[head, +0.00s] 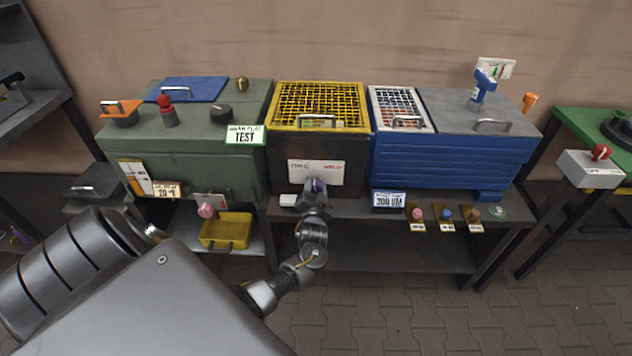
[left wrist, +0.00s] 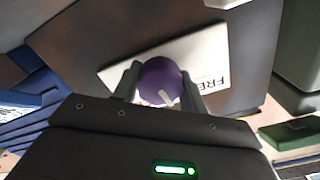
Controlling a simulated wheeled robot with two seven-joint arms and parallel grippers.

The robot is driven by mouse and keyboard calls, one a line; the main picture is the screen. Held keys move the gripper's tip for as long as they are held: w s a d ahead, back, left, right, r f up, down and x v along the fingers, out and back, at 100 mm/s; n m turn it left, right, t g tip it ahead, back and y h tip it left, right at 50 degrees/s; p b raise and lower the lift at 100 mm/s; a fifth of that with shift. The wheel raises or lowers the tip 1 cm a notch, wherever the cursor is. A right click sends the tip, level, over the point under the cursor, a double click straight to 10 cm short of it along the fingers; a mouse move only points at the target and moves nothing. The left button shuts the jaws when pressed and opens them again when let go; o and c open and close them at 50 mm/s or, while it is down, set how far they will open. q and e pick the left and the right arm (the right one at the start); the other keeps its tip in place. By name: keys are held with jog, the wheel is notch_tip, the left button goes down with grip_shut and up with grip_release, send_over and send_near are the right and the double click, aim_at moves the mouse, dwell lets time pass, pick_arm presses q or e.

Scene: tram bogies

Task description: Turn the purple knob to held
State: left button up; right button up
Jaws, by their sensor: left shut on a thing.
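The purple knob (left wrist: 160,82) is on a white label plate (left wrist: 205,58) on the front of a dark box. In the left wrist view the plate reads "FRE", the rest hidden, and a pale pointer mark shows on the knob. My left gripper (left wrist: 162,88) is shut on the knob, one finger on each side. The plate's right word looks like "HELD". My right gripper is not in view.
A yellow mesh lid (head: 318,104) tops the dark box. A green cabinet (head: 190,150) stands left and a blue cabinet (head: 440,158) right. Several coloured buttons (head: 446,214) line the bench edge at right. A yellow bin (head: 226,231) sits below at left.

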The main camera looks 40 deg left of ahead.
pick_arm(q)
jog(key=shift+r+m+p, duration=0.2)
jog(key=shift+m+p, duration=0.4)
jog(key=shift+m, duration=0.4)
jog(key=m+p, duration=0.1)
jog(key=m, duration=0.1)
jog(key=shift+w+m+p, duration=0.1)
jog(key=shift+m+p, duration=0.2)
jog(key=m+p, duration=0.1)
jog(key=m, duration=0.2)
jog(key=shift+f, duration=0.1)
jog(key=shift+m+p, duration=0.45)
jog(key=shift+m, duration=0.25)
jog(key=shift+f+m, duration=0.1)
jog(key=shift+m, duration=0.3)
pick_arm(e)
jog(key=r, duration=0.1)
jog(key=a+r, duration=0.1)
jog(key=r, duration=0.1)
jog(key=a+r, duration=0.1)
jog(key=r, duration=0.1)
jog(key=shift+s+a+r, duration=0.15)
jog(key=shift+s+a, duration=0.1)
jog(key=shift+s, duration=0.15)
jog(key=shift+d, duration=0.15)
pick_arm(q)
jog(key=o, duration=1)
